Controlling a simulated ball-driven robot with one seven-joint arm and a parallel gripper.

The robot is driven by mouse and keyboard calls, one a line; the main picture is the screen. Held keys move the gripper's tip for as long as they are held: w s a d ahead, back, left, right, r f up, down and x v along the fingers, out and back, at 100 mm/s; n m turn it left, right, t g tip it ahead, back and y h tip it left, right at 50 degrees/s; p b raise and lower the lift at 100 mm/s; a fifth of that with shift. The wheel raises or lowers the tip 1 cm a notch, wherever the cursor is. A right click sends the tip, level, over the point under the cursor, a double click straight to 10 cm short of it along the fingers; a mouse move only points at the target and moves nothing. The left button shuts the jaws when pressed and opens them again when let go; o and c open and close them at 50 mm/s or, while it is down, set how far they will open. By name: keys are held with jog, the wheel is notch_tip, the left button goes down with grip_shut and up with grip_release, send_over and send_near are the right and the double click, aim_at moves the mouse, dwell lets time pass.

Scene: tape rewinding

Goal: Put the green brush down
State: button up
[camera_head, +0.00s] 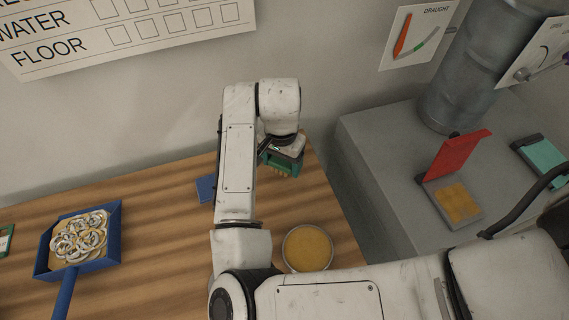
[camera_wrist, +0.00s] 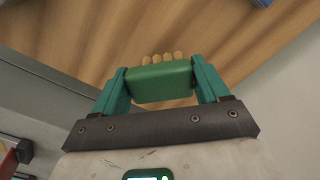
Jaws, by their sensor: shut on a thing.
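The green brush (camera_wrist: 160,83) is a rounded green block with pale bristle tufts showing at its far edge in the wrist view. My gripper (camera_wrist: 160,88) is shut on it, with one teal finger on each side. In the head view my gripper (camera_head: 281,160) is at the back right part of the wooden table (camera_head: 150,188), partly behind my arm. The brush's tan bristles (camera_head: 279,170) show just under the fingers there. I cannot tell whether the bristles touch the table.
A round pan of tan grains (camera_head: 307,249) stands on the table nearer me. A blue flat piece (camera_head: 206,188) lies left of my arm. A blue scoop (camera_head: 113,251) with metal rings is at left. A grey bench (camera_head: 385,150) with an open red-lidded box (camera_head: 459,158) stands right.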

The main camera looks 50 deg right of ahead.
aim_at(283, 161)
jog(key=shift+s+f, duration=0.1)
jog(key=shift+f, duration=1)
jog(key=shift+f, duration=0.1)
jog(key=shift+f, duration=0.15)
jog(key=o, duration=0.9)
jog(key=shift+o, duration=0.2)
notch_tip(283, 161, up, 12)
jog(key=shift+r, duration=0.25)
